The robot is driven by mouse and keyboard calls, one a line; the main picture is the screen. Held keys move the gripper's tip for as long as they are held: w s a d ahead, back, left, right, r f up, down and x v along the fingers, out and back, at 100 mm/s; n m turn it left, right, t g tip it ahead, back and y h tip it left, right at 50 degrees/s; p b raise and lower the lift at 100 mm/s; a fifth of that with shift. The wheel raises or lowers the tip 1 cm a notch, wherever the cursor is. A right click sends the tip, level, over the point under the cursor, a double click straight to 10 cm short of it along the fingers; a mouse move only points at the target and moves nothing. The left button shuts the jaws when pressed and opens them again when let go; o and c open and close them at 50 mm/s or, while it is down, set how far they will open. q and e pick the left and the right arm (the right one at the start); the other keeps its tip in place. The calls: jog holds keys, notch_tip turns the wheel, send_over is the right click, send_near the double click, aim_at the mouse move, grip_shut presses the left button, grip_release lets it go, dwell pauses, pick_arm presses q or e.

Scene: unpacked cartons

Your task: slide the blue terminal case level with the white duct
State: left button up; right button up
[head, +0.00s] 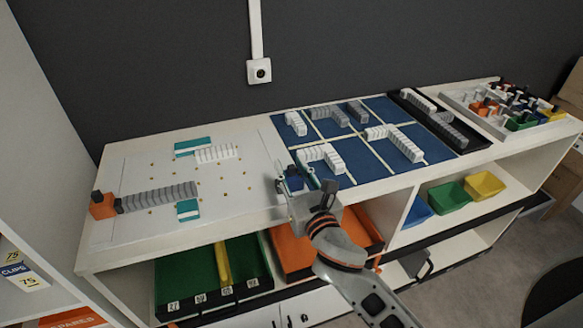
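A small dark-blue block (294,183), which looks like the blue terminal case, is at the front edge of the worktop, right at my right gripper (296,178). My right gripper reaches in from the lower right, and its fingers are beside the block. I cannot tell whether they grip it. A white ribbed duct piece (216,153) lies on the white board at the left, well left of the gripper. Other white ribbed pieces lie on the blue mat, one (322,157) just behind the gripper. My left gripper is not in view.
The white board (240,190) also holds a grey ribbed piece (160,197) with an orange block (103,205) and teal-white pieces (187,210). The blue mat (352,147) carries several ribbed pieces. A black tray (470,135) stands right. Bins fill the shelves below.

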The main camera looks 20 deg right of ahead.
jog(key=shift+c, duration=0.3)
grip_shut()
jog(key=shift+w+r, duration=0.1)
jog(key=shift+w, duration=0.2)
jog(key=w+p, duration=0.2)
jog(key=w, duration=0.5)
jog(key=shift+r, duration=0.15)
jog(key=w, duration=0.9)
jog(key=shift+a+p, duration=0.25)
jog(key=shift+p, duration=0.1)
jog(key=shift+w+f, duration=0.2)
jog(key=shift+w, duration=0.55)
